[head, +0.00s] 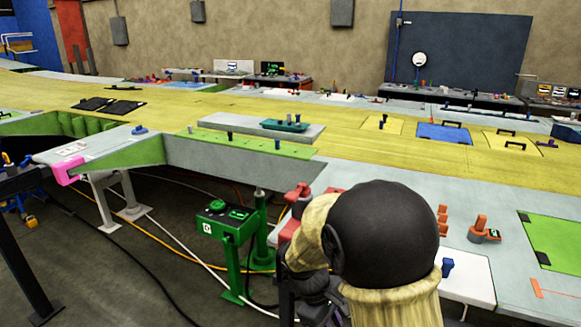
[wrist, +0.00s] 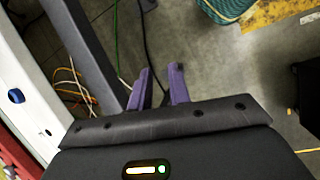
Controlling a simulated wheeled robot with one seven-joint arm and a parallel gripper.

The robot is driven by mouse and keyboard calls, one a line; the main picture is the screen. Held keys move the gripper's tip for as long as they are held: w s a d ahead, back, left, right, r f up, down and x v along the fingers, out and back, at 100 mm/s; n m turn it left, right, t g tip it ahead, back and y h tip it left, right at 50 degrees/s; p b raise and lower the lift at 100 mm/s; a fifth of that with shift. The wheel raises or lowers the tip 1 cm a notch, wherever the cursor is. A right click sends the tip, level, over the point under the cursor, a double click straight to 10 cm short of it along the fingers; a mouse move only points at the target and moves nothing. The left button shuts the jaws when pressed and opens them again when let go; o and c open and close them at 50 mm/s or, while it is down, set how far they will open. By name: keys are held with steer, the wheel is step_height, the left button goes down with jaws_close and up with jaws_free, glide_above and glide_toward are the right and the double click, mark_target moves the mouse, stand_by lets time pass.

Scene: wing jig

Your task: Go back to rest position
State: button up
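My gripper (wrist: 161,70) shows in the wrist view as two purple fingers with a clear gap between them. It is open and nothing is between the fingers. It points down over the grey floor (wrist: 205,75), beside a dark grey beam (wrist: 85,45) and a white edge (wrist: 25,70) on the left. In the head view my arm, with a black and yellow joint, fills the lower middle, and my gripper's fingers cannot be made out there.
The long yellow and grey wing (head: 330,120) spans the head view. A green control stand (head: 228,225) is left of my arm. Cables (wrist: 75,90) lie on the floor. A teal coil (wrist: 228,8) lies at the top of the wrist view. Floor at lower left is fairly open.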

steer(key=s+d+r+m+t+y, duration=0.2)
steer(key=s+d+m, duration=0.4)
steer(key=s+m, duration=0.3)
steer(key=shift+r+m+t+y, duration=0.35)
steer(key=shift+m+t+y, duration=0.3)
steer(key=shift+y, duration=0.45)
stand_by(0.9)
